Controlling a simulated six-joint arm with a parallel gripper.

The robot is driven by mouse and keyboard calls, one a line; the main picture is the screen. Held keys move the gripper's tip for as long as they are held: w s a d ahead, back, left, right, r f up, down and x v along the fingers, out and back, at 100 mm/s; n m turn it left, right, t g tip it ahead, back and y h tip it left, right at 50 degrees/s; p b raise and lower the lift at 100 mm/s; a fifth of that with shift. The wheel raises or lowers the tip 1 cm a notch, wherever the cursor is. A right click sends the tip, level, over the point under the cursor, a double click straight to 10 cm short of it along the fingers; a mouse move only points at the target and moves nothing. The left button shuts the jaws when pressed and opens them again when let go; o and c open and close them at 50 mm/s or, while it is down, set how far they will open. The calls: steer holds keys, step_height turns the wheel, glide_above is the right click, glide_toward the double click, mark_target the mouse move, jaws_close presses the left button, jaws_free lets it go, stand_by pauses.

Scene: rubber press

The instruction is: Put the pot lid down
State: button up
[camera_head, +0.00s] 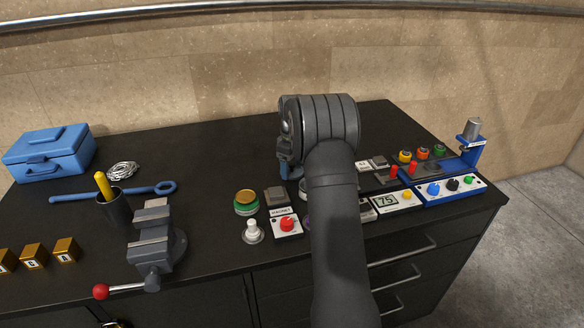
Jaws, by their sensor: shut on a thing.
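My arm rises from the bottom of the view over the dark bench, and its thick wrist joint blocks the area behind it. My gripper's fingers are hidden behind this wrist, so their hold does not show. No pot lid can be made out. A small blue part (292,172) shows just below the wrist's left side, and I cannot tell what it belongs to.
A vise (152,238) with a red-knobbed handle stands left of my arm. A green-and-yellow button (246,202), white knob (253,231) and red-knob box (287,224) lie nearer. Control panels (450,188) crowd the right. A blue toolbox (48,152) stands far left.

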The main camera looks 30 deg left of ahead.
steer(key=shift+f, duration=0.5)
steer(key=shift+f, duration=0.15)
steer(key=o, duration=1)
step_height(320, 180, up, 12)
steer(key=shift+r, duration=0.2)
steer(key=shift+f, duration=0.15)
